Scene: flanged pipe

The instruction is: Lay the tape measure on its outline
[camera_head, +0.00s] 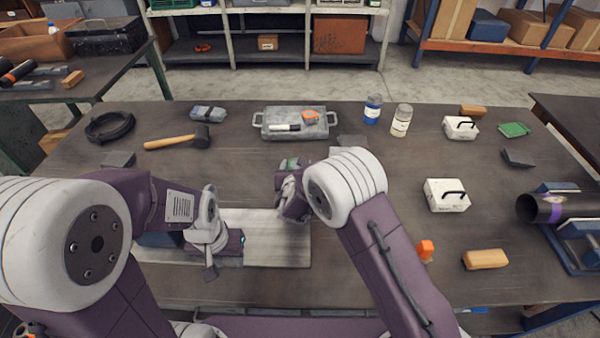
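A small orange and grey thing (310,117), which looks like the tape measure, sits at the right end of a grey metal tray (262,136) at the back middle of the table. A white and black marker-like tool (284,128) lies beside it. I cannot make out an outline. My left gripper (211,268) points down over the left part of a pale board (280,240), far in front of the tray. My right gripper (291,172) is above the board's far edge, nearer the tray, partly hidden by its own arm. I see nothing clearly held in either.
Two bottles (373,109) (401,120) stand right of the tray. White cases (446,195) (460,128), an orange object (425,250), a wooden block (486,259) and a black pipe (560,207) occupy the right.

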